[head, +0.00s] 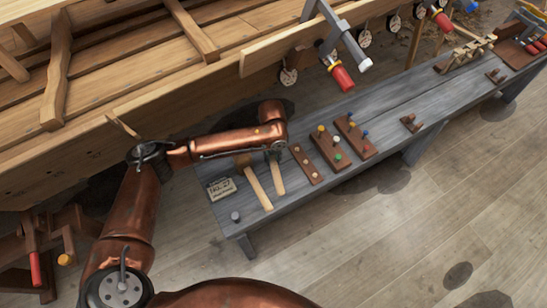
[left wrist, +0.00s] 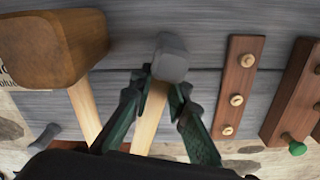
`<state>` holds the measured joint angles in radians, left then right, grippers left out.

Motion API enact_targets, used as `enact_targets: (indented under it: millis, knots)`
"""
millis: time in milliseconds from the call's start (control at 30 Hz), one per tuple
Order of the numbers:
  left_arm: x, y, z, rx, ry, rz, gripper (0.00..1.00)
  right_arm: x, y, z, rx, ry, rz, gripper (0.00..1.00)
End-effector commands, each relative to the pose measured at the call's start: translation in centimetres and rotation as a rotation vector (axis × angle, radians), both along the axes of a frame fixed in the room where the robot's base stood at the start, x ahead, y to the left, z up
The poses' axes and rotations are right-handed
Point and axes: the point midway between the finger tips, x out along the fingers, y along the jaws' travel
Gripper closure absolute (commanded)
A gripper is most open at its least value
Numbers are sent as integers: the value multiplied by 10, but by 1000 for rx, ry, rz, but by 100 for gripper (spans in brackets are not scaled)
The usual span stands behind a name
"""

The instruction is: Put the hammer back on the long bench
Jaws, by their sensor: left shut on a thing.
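The hammer (left wrist: 171,58) has a grey head and a pale wooden handle. In the left wrist view its handle runs between the two dark green fingers of my left gripper (left wrist: 161,90), which is shut on it just below the head. In the head view the gripper (head: 274,154) is over the near left part of the long grey bench (head: 371,109), and the hammer's handle (head: 278,179) shows below it. The hammer is over the bench top; I cannot tell whether it touches. My right gripper is not in view.
A wooden mallet (left wrist: 52,45) lies just left of the hammer, its handle (head: 259,190) nearly parallel. A peg strip (left wrist: 236,84) is close on the right. A label plate (head: 221,188) and a small grey peg (head: 235,217) are at the bench's left end. The planked hull (head: 190,85) stands behind.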

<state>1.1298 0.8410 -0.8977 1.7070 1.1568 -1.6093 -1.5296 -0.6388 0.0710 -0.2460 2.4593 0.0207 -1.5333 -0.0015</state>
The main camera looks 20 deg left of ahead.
Motion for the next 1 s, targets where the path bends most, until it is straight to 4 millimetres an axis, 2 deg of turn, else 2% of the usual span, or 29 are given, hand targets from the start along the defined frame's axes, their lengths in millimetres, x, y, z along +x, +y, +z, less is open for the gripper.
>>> enact_targets:
  millis: [333,867,900,1000]
  knots:
    - [1,0,2,0,-4,0,100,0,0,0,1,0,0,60]
    - [1,0,-8,-1,-3,-1,100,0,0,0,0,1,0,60]
    - [1,0,-7,-1,-3,-1,82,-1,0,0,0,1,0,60]
    - [1,0,-8,0,-3,-1,75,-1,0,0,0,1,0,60]
